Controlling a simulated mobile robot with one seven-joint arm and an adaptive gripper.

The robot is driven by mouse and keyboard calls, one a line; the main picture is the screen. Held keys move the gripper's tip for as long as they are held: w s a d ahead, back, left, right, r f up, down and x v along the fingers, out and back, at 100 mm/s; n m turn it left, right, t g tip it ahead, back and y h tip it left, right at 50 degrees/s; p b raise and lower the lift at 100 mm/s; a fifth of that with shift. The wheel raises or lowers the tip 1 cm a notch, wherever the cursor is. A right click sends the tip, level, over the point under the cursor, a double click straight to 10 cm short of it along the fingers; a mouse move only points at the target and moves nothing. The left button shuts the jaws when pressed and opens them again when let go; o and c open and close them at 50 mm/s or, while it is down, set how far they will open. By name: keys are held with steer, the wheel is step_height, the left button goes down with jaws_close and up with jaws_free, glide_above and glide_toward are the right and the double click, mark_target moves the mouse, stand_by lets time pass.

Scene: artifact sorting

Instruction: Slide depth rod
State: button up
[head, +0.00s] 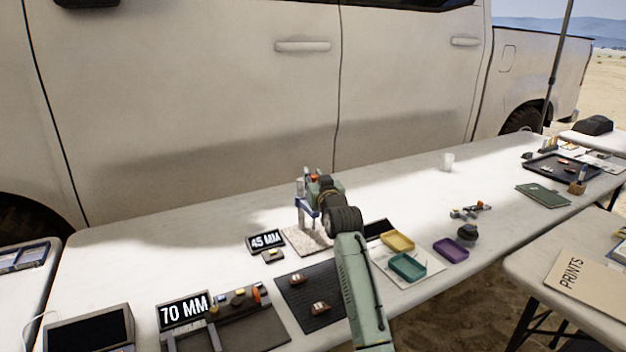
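My arm reaches from the bottom right of the head view to the middle of the table. My gripper (311,180) is at its end, small and partly covered by my wrist; I cannot make out its fingers. Just below and left of it stands a blue bridge-like frame (307,207) on a pale speckled slab (297,242). A pale upright piece (300,187) rises above the frame, perhaps the depth rod. I cannot tell whether my gripper touches it. A sign reading 45 MM (265,240) stands left of the slab.
A 70 MM sign (184,310) and a dark mat (318,293) with small pieces are in front. Yellow (398,241), teal (407,267) and purple (451,250) trays are to the right. A truck (210,100) stands close behind. The table's back left is clear.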

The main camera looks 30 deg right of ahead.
steer(key=o, duration=0.5)
steer(key=shift+c, duration=0.2)
steer(key=s+a, duration=0.2)
steer(key=s, duration=1)
steer(key=shift+a, duration=0.2)
steer(key=shift+w, duration=0.1)
